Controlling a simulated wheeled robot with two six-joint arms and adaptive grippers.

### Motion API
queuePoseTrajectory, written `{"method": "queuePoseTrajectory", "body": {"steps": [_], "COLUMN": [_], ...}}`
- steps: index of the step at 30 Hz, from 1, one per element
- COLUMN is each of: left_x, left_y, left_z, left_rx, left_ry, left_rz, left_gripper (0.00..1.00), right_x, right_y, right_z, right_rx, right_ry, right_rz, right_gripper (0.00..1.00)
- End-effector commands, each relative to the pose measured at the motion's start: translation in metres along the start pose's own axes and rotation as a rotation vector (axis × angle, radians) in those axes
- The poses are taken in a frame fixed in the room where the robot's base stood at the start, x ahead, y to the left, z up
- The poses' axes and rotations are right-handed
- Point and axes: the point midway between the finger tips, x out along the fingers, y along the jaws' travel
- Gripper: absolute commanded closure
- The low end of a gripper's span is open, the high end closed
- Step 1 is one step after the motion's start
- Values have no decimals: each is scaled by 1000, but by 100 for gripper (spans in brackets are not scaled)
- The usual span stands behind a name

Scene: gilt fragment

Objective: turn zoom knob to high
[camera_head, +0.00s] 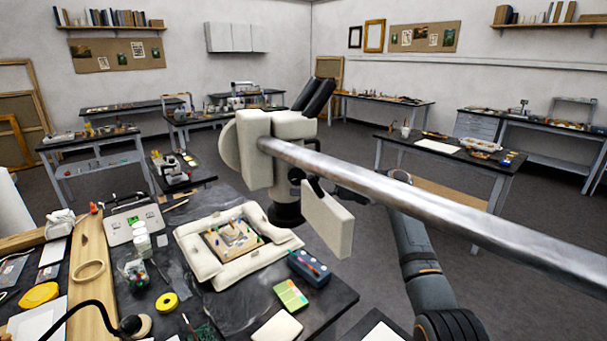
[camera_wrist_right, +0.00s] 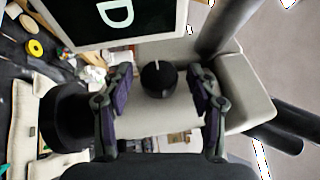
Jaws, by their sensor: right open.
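The zoom knob (camera_wrist_right: 158,79) is a round black knob with a white line, on the pale side of the microscope head (camera_wrist_right: 155,118). Its line points to the top of the right wrist view. My right gripper (camera_wrist_right: 160,75) is open, one finger on each side of the knob, with visible gaps. In the head view the cream microscope head (camera_head: 255,150) hangs on a metal boom (camera_head: 420,195). My right gripper (camera_head: 345,190) is behind the boom there, partly hidden; the knob is hidden. No zoom markings are readable. My left gripper is not in view.
A white-framed screen (camera_wrist_right: 120,18) with a pale letter shape is close to the gripper, and its white back (camera_head: 328,220) shows in the head view. The black lens (camera_wrist_right: 62,118) is to the left. A framed fragment on a padded support (camera_head: 205,272) lies on the bench below.

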Motion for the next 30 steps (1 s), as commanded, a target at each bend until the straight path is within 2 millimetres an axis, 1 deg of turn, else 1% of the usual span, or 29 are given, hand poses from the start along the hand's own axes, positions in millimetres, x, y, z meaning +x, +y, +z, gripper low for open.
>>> {"method": "queuePoseTrajectory", "body": {"steps": [1,3,4,8,15,20,23,26,30], "left_x": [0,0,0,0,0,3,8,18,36], "left_y": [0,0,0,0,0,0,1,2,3], "left_z": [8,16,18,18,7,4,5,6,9], "left_rx": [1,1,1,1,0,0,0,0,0], "left_ry": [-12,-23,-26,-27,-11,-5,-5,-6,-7], "left_rz": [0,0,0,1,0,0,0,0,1], "left_gripper": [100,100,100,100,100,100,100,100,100], "right_x": [0,0,0,0,0,-1,-1,-1,-1], "right_y": [1,0,0,0,1,2,5,7,12], "right_z": [0,0,0,0,0,0,0,0,-1], "right_rx": [0,0,0,0,1,4,14,32,67], "right_ry": [0,0,0,0,-1,-1,-4,-7,-14], "right_rz": [0,0,0,0,1,-6,-28,-68,-151], "right_gripper": [41,41,44,62,94,95,95,95,95]}}
